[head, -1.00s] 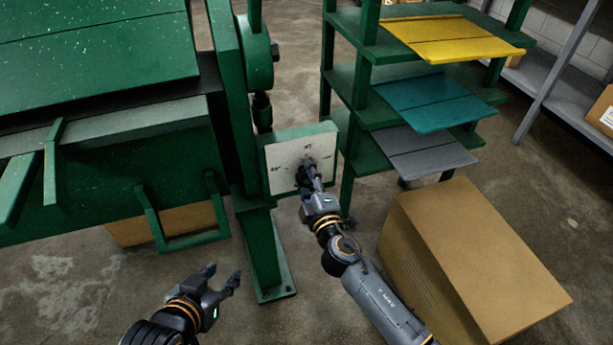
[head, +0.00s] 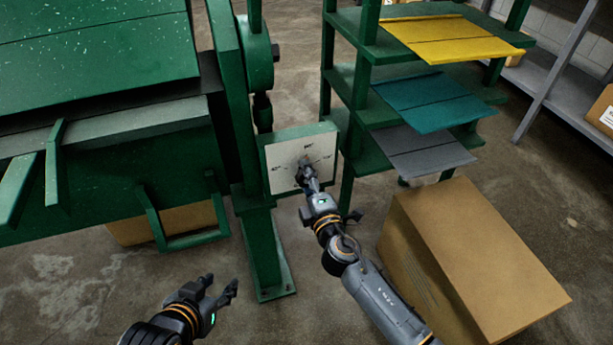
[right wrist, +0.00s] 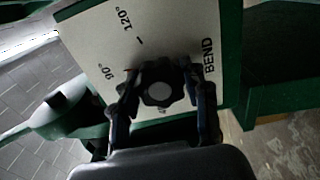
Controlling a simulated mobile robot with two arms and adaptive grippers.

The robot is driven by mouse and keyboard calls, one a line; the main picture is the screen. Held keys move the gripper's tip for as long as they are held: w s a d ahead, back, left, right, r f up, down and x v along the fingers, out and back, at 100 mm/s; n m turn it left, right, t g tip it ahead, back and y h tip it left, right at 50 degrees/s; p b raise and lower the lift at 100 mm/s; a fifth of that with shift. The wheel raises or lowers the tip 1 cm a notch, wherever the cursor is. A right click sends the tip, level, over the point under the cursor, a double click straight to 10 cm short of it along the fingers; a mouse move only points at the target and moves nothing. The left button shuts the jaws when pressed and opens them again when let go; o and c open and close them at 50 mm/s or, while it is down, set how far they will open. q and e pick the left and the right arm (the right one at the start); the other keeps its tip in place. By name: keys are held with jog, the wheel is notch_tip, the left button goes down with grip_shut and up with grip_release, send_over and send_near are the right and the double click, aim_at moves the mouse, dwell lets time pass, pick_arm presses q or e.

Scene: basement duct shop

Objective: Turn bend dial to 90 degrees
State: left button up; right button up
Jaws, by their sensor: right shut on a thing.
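That view shows the 90° and 120° labels and the word BEND. A small reddish mark shows at the knob's left edge, towards 90°; the exact pointer setting is unclear. In the head view my gripper hides most of the dial. My left gripper (head: 222,288) is open and empty, low over the floor.
The green machine (head: 100,60) fills the left, with its leg (head: 264,255) below the plate. A green rack (head: 365,80) with yellow, teal and grey sheets stands at the right. A cardboard box (head: 475,255) stands beside my right arm. Floor shows between the box and the leg.

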jog(key=o, duration=1.1)
jog(key=shift+c, duration=0.2)
pick_arm(q)
jog(key=shift+w+r, duration=0.2)
jog(key=shift+w, duration=0.05)
pick_arm(e)
jog(key=shift+o, duration=0.5)
jog(key=shift+s+d, duration=0.1)
jog(key=shift+s, duration=0.15)
pick_arm(q)
jog(key=shift+s+f, duration=0.1)
jog(key=shift+f, duration=0.05)
pick_arm(e)
jog(key=v, duration=1.1)
jog(key=shift+s, duration=0.25)
